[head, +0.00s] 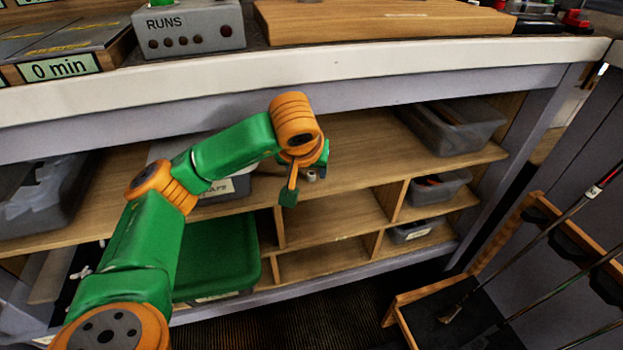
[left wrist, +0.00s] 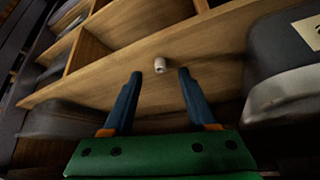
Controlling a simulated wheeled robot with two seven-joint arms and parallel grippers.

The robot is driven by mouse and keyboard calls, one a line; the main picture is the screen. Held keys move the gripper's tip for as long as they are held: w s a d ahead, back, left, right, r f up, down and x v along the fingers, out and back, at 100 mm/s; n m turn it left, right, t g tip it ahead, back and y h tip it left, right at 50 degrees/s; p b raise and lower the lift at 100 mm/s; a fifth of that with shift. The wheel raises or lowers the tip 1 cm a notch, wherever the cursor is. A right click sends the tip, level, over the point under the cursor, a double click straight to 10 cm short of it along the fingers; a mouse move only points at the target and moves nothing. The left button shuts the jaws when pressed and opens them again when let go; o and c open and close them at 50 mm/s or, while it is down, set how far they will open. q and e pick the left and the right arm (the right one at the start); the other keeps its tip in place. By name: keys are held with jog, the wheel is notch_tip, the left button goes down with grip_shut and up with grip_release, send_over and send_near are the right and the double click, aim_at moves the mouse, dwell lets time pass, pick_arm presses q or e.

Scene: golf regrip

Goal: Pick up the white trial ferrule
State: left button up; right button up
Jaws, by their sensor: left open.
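The white ferrule (left wrist: 160,65) is a small pale cylinder on the wooden shelf (left wrist: 215,45) under the bench. In the left wrist view it lies in line with the gap between my fingers, at or just beyond their tips. My left gripper (left wrist: 159,74) is open, with a blue finger on each side and nothing between them. In the head view the ferrule shows as a small pale spot (head: 311,175) beside my left gripper (head: 304,184), partly hidden by it. My right gripper is not in view.
A grey bin (head: 455,127) stands on the shelf to the right, and a labelled grey box (head: 222,190) stands to the left. A green bin (head: 215,255) is below. The bench edge (head: 400,65) overhangs the shelf. A rack with golf clubs (head: 470,270) stands at right.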

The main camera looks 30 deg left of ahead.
aim_at(310, 184)
pick_arm(q)
jog(key=shift+w+a, duration=0.2)
jog(key=shift+w, duration=0.15)
jog(key=b+x, duration=0.1)
jog(key=x, duration=0.4)
jog(key=shift+w+a, duration=0.15)
jog(key=shift+w, duration=0.15)
grip_shut()
